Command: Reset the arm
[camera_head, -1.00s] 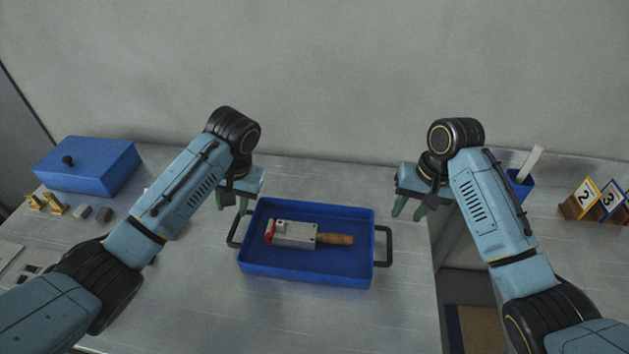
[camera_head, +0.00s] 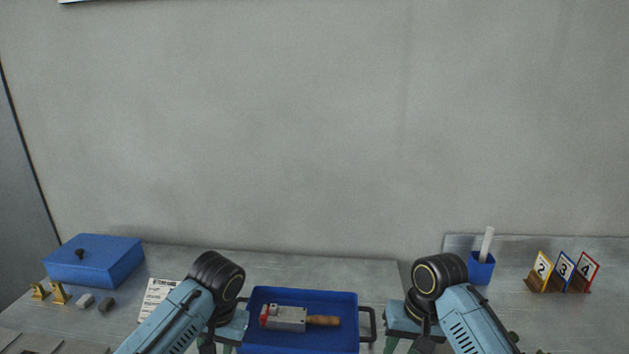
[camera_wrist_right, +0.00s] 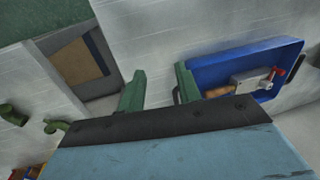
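My left gripper (camera_head: 226,347) is at the left side of the blue tray (camera_head: 352,300), beside its left end. Its fingers are partly cut off by the bottom edge; they stood apart earlier. My right gripper (camera_wrist_right: 160,88) is open and empty, with its two green fingers apart in the right wrist view. In the head view the right gripper (camera_head: 402,346) is just right of the tray's right handle (camera_head: 371,325). A grey metal mould with a red part and a wooden handle (camera_head: 285,318) lies inside the tray, with neither gripper on it.
A blue lidded box (camera_head: 95,262), brass pieces (camera_head: 58,293) and small grey blocks (camera_head: 106,304) are at the left. A blue cup (camera_head: 481,269) and numbered cards (camera_head: 565,272) stand at the right. A gap in the tables shows in the wrist view (camera_wrist_right: 85,62).

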